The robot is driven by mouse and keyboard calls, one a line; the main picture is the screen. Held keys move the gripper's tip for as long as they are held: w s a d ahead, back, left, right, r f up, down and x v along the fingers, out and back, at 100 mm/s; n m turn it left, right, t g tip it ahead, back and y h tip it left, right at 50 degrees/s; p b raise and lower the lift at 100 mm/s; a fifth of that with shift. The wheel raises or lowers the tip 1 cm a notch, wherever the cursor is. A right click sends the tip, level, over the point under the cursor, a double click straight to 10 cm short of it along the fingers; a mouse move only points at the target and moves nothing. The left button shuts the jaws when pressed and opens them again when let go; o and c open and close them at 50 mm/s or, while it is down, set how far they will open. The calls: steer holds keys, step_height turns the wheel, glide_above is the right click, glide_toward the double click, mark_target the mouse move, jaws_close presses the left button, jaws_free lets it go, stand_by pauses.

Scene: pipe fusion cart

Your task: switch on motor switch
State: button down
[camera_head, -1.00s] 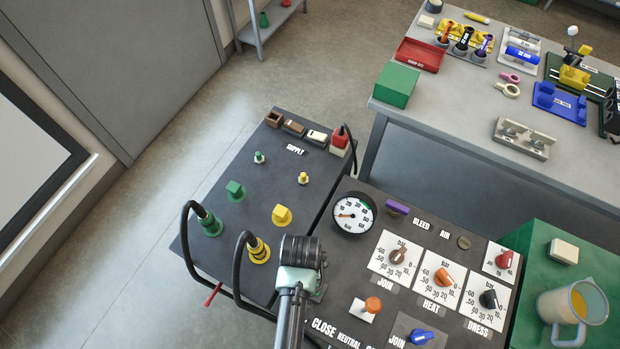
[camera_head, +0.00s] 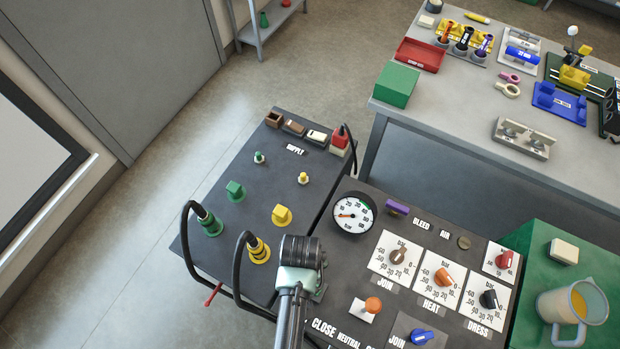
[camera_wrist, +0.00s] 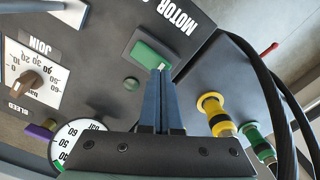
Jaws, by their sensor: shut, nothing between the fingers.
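In the head view my arm covers the switch and the gripper.
A round gauge (camera_head: 353,214), a join dial (camera_head: 398,256) and an orange knob (camera_head: 373,305) sit on the panel. Black hoses run to the yellow connector (camera_head: 259,251) and the green connector (camera_head: 211,225) on the left. A workbench (camera_head: 455,108) stands behind.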

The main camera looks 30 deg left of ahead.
steer(key=shift+f+b, duration=0.7)
steer(key=shift+f, duration=0.3)
stand_by(0.7)
step_height(320, 180, up, 7)
steer(key=p, duration=0.7)
steer(key=shift+r+p, duration=0.1)
steer(key=shift+p, duration=0.2)
stand_by(0.3)
